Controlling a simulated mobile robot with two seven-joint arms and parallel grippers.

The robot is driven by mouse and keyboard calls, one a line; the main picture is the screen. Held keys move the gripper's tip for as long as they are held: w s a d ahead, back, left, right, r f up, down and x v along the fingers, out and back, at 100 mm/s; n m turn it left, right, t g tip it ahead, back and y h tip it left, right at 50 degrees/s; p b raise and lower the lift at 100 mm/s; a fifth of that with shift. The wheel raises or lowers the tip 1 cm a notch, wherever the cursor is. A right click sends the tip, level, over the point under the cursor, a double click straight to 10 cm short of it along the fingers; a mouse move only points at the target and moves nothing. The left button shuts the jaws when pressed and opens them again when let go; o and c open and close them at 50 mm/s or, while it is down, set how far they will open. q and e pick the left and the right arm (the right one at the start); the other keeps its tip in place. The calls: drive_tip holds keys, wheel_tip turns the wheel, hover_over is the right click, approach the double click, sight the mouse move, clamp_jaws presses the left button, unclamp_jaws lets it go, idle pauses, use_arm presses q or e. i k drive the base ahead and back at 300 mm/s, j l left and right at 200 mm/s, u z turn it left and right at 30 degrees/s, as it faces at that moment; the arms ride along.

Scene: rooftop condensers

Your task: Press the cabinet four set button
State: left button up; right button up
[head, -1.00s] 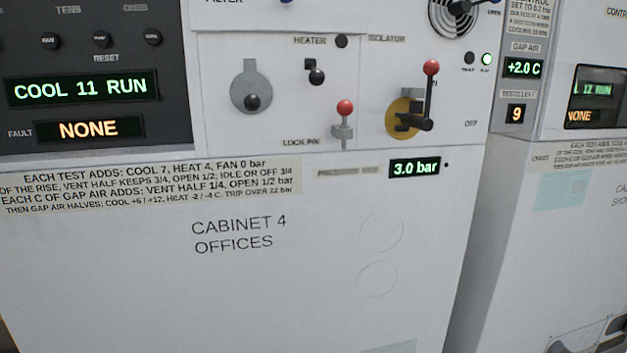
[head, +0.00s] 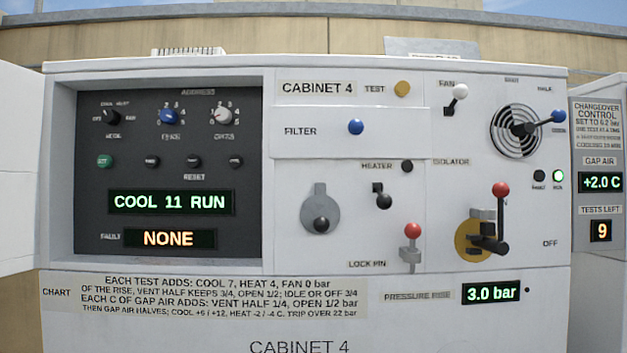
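Cabinet 4 (head: 345,281) faces me with its dark control panel (head: 170,245) uncovered at the left. A row of small round buttons crosses the panel below the knobs. The leftmost is a green button (head: 104,161); its lettering is too small to read surely. Several black buttons (head: 194,162) sit to its right, with RESET printed below. The upper display (head: 171,202) reads COOL 11 RUN and the fault display (head: 169,238) reads NONE. Neither of my grippers is in view.
The address dials, a blue knob (head: 168,117) and a white knob (head: 222,116), sit above the buttons. To the right are a blue filter knob (head: 355,127), a red lock pin (head: 412,231) and a red-tipped isolator lever (head: 501,190). Nothing blocks the panel.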

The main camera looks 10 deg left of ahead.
sight(104, 162)
drive_tip(key=u, duration=1.4)
